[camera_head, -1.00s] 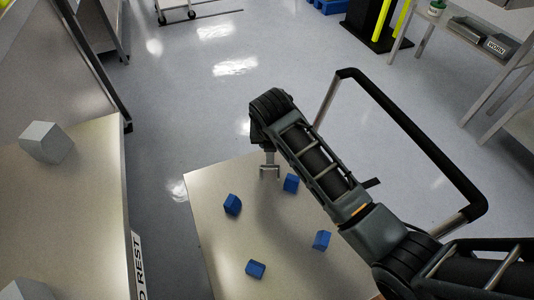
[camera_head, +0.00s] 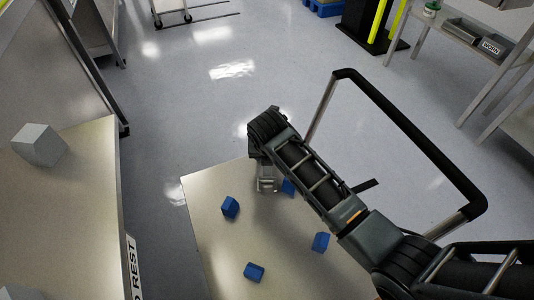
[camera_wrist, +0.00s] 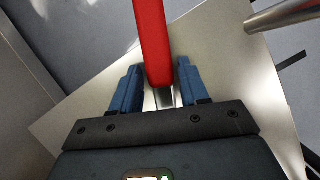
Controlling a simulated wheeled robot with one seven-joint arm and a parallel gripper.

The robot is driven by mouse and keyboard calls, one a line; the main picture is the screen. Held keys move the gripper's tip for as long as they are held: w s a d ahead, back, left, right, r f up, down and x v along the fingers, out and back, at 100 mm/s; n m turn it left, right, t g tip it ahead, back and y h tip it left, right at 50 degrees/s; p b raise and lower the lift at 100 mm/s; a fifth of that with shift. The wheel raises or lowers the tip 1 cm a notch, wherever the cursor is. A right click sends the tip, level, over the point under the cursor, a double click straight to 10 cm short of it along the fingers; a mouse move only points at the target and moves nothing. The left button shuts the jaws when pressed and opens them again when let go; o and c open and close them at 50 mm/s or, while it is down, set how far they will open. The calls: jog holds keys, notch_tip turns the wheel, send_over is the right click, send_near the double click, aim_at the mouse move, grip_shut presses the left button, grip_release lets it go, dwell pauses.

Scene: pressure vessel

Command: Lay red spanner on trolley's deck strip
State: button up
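The red spanner (camera_wrist: 152,40) shows in the wrist view as a red bar running from the top edge down between the two blue fingers of my gripper (camera_wrist: 160,80). The fingers look closed around its near, grey end. In the head view my gripper (camera_head: 267,186) hangs over the far part of the trolley's pale deck (camera_head: 215,245), and no red shows there; my wrist probably hides the spanner. Blue blocks (camera_head: 230,207) (camera_head: 321,242) (camera_head: 254,272) stand on the deck. Another blue block (camera_head: 288,187) is partly hidden just right of my gripper. I cannot make out a separate strip.
The trolley's black-topped push handle (camera_head: 420,140) rises on the right. A worktop (camera_head: 70,215) with a grey block (camera_head: 40,145) on it runs along the left. A shelf bench (camera_head: 470,45) stands at the upper right.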

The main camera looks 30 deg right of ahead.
aim_at(267, 172)
jog(key=shift+o, duration=1)
jog(key=shift+r, duration=0.2)
jog(key=p+v, duration=0.1)
jog(key=v, duration=1.1)
jog(key=shift+p, duration=0.3)
jog(key=shift+s+f, duration=0.1)
jog(key=shift+f, duration=0.05)
